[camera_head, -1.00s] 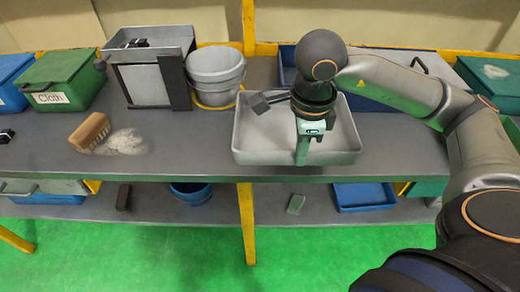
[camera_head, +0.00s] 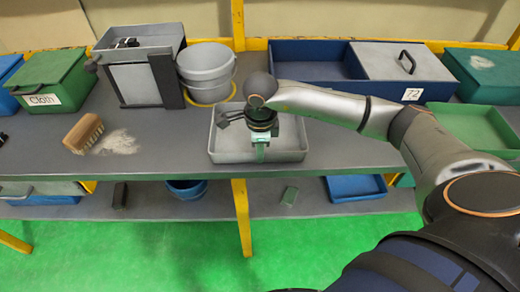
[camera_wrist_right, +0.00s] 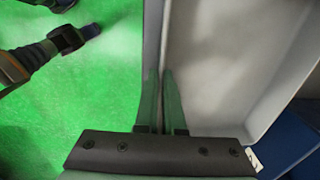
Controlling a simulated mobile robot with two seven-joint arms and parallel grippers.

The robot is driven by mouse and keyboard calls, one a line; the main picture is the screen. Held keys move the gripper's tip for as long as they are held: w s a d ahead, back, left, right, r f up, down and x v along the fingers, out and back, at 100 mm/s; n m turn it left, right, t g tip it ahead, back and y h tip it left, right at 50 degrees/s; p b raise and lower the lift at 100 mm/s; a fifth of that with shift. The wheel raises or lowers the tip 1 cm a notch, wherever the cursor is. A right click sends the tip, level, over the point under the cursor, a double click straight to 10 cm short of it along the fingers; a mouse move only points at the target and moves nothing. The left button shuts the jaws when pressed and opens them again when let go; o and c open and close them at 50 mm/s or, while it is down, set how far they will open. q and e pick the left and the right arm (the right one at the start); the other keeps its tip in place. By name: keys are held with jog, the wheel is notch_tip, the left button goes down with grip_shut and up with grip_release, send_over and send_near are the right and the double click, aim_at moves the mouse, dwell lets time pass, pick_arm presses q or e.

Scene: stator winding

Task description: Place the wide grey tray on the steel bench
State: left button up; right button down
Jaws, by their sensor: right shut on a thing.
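The wide grey tray (camera_head: 286,156) is level at the front of the steel bench (camera_head: 350,152), right of the grey bucket. I cannot tell whether its base touches the bench top or hovers just above it. My right gripper (camera_head: 260,150) is shut on the middle of the tray's near wall, pointing down. In the right wrist view the two fingers of my right gripper (camera_wrist_right: 161,105) straddle that wall, with the pale inside of the tray (camera_wrist_right: 220,70) to the right.
A grey bucket (camera_head: 208,68) stands close behind the tray, beside a grey bin (camera_head: 144,86). A blue box (camera_head: 308,74) lies behind to the right, and a green tray (camera_head: 475,128) sits farther right. A brush (camera_head: 83,133) lies on the left by pale dust. The bench between is clear.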

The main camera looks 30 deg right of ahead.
jog(key=c, duration=1.5)
grip_release()
jog(key=shift+f, duration=0.2)
jog(key=o, duration=0.5)
jog(key=shift+r, duration=0.1)
